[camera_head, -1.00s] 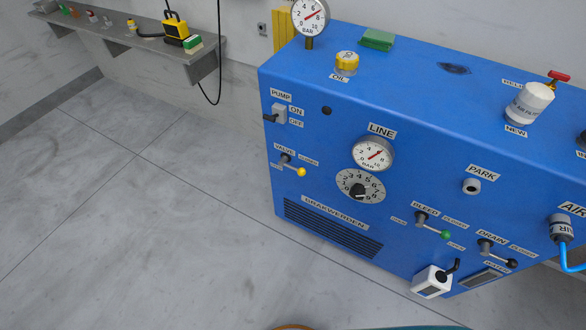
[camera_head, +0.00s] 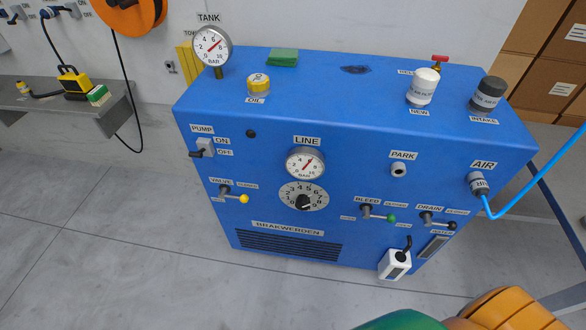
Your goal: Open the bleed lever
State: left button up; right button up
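The bleed lever (camera_head: 378,214) is on the front of the blue machine (camera_head: 340,115), under the BLEED label (camera_head: 367,200). It has a dark pivot, a metal arm and a green knob (camera_head: 391,218). The arm points right and slightly down, toward the label on its right, which seems to read CLOSED. A smaller label (camera_head: 347,218) sits left of the pivot, too small to read surely. Neither of my grippers shows in the head view, and nothing touches the lever.
The drain lever (camera_head: 440,221) with a black knob is just right of it. A white box (camera_head: 395,264) hangs below. A blue hose (camera_head: 535,180) runs from the AIR fitting (camera_head: 478,183). Rounded orange and green shapes fill the bottom right. Floor at left is clear.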

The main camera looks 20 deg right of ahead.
aim_at(391, 218)
jog(key=z, duration=1.55)
